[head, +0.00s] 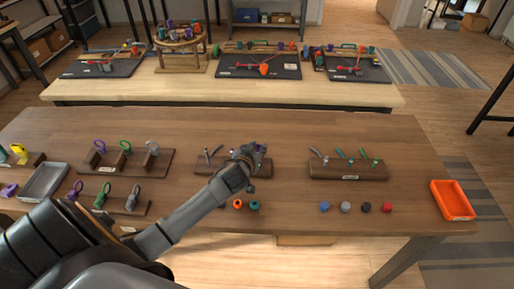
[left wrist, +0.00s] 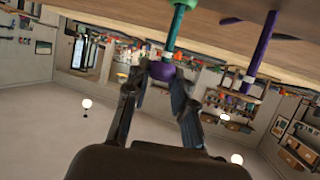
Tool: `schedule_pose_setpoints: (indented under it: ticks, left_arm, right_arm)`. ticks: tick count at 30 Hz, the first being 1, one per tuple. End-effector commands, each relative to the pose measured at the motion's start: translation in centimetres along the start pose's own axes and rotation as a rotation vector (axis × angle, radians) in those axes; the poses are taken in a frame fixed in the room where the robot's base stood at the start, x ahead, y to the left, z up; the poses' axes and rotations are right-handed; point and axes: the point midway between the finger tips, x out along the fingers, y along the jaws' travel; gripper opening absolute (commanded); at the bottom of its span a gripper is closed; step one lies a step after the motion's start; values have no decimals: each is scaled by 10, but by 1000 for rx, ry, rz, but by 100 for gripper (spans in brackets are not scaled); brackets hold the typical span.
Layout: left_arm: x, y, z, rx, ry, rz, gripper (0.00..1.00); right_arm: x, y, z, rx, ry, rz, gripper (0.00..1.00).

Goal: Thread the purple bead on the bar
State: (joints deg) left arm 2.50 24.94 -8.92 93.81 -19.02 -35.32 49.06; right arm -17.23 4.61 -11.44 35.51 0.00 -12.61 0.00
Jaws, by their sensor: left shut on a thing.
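The purple bead (left wrist: 161,71) is between the fingertips of my left gripper (left wrist: 160,84), which is shut on it. In the head view my left gripper (head: 255,156) is over the middle wooden block (head: 232,170), and a little purple of the bead shows at its tip. In the left wrist view, which is upside down, a teal bar (left wrist: 176,28) with a pale collar ends right at the bead. I cannot tell whether the bead is around the bar or only against its tip. A purple bar (left wrist: 263,46) stands apart to the right. My right gripper is out of view.
An orange bead (head: 238,204) and a teal bead (head: 255,205) lie in front of the block. A second block (head: 348,171) with bars stands to the right, with several beads before it. An orange tray (head: 453,200) is at the right edge. Ring stands are left.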

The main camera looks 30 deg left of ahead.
Motion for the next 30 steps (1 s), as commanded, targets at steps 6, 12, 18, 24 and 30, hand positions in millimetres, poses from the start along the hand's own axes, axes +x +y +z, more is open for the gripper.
schedule_pose_setpoints:
  ticks: [6,12,18,24,30]
  left_arm:
    - [2,0,5,0,0,0,0]
    - [4,0,9,0,-1,0,0]
    - [5,0,13,1,-1,0,0]
    - [7,0,16,1,-1,-1,0]
    - [8,0,18,0,0,-1,0]
  right_arm:
    - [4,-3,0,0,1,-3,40]
    - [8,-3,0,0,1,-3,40]
    - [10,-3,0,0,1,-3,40]
    - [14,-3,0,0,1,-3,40]
    - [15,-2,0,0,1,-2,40]
